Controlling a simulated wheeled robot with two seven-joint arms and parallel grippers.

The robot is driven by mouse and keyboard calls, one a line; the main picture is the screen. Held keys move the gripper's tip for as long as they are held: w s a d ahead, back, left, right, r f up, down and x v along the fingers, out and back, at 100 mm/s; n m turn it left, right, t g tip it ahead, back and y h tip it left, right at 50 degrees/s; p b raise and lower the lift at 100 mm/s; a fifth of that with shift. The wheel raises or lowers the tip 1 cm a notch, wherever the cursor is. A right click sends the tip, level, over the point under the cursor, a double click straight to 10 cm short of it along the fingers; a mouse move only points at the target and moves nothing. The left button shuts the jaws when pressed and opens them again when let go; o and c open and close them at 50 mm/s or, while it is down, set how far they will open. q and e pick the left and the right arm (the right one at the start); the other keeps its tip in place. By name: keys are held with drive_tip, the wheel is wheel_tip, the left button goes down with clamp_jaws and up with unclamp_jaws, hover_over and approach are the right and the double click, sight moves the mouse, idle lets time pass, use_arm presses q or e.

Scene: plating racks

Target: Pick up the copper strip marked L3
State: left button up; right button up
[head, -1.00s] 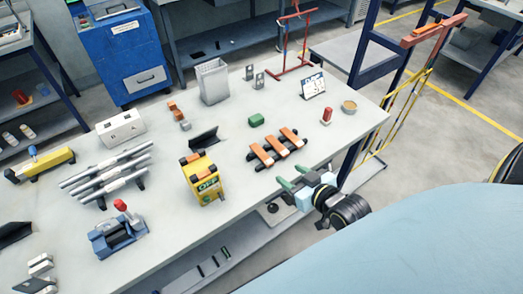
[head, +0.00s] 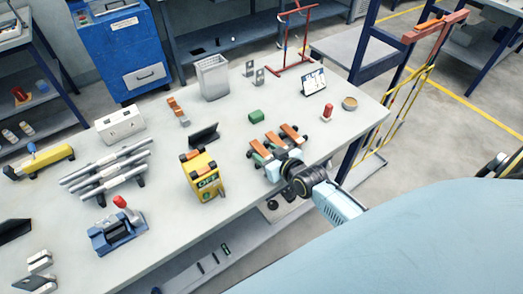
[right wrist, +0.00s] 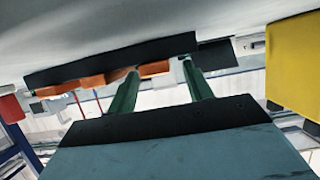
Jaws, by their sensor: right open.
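Three copper strips, (head: 262,149), (head: 274,138) and (head: 290,131), lie side by side across a dark rack near the table's front edge. No L3 mark is readable. My right gripper (head: 263,157) is open at the rack's near side, by the nearest strips, and partly hides them. In the right wrist view its two green fingers (right wrist: 160,72) stand apart, with copper ends (right wrist: 72,86) and the rack's black bar (right wrist: 110,60) just beyond them. I see nothing clearly held between the fingers. My left gripper is out of view.
A yellow box marked OFF (head: 203,181) stands left of the rack; its side also shows in the right wrist view (right wrist: 293,62). A red-topped piece (head: 327,112) stands right, with clear tabletop between.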

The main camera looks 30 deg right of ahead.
drive_tip(key=shift+w, duration=0.25)
clamp_jaws()
